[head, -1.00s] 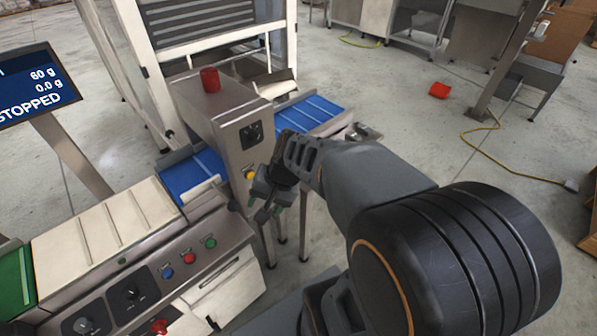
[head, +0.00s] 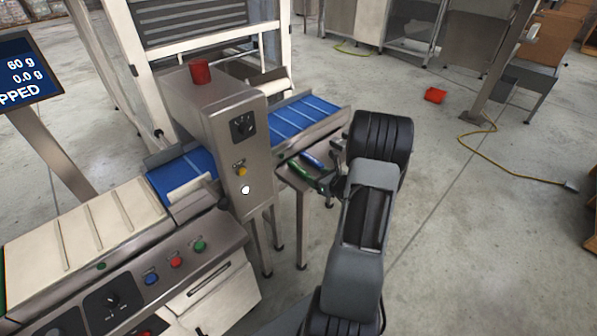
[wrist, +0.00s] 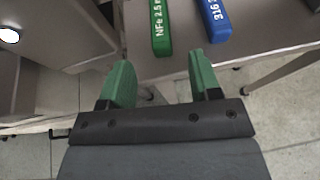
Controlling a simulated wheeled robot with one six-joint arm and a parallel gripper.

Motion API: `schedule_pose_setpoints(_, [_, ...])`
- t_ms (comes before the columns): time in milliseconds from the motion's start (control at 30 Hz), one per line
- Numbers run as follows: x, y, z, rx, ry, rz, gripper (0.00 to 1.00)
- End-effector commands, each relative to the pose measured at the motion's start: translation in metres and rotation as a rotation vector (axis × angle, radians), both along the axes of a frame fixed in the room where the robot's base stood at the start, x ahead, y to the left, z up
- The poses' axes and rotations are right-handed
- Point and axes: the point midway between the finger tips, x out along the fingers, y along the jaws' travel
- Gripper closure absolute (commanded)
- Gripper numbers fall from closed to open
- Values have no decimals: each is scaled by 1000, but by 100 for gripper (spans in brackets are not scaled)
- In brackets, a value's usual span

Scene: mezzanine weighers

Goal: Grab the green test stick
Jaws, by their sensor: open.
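The green test stick (wrist: 161,28), with white lettering on its end, lies on a small metal table (wrist: 182,64) in the wrist view. It also shows in the head view (head: 301,171), close to my gripper. My gripper (wrist: 160,72) is open and empty. Its two green fingers are apart, short of the stick's near end, with the stick roughly in line with the gap between them. In the head view, my gripper (head: 331,178) is at the table's right edge and partly hidden by my wrist.
A blue test stick (wrist: 214,20) lies just right of the green one. The metal detector housing (head: 240,125) stands to the left, with the blue conveyor belt (head: 300,120) behind the sticks. Open floor lies to the right, with a red bin (head: 435,95) farther back.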

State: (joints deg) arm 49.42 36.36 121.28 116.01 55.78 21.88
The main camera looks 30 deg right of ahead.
Motion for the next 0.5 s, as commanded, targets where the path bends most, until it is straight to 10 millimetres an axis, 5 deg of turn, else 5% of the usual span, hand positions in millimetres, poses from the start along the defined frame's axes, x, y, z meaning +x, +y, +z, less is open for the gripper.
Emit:
schedule_pose_setpoints(200, [29,3,-12,-1,1,5,43])
schedule_pose_setpoints(500, [47,5,-18,-2,1,6,43])
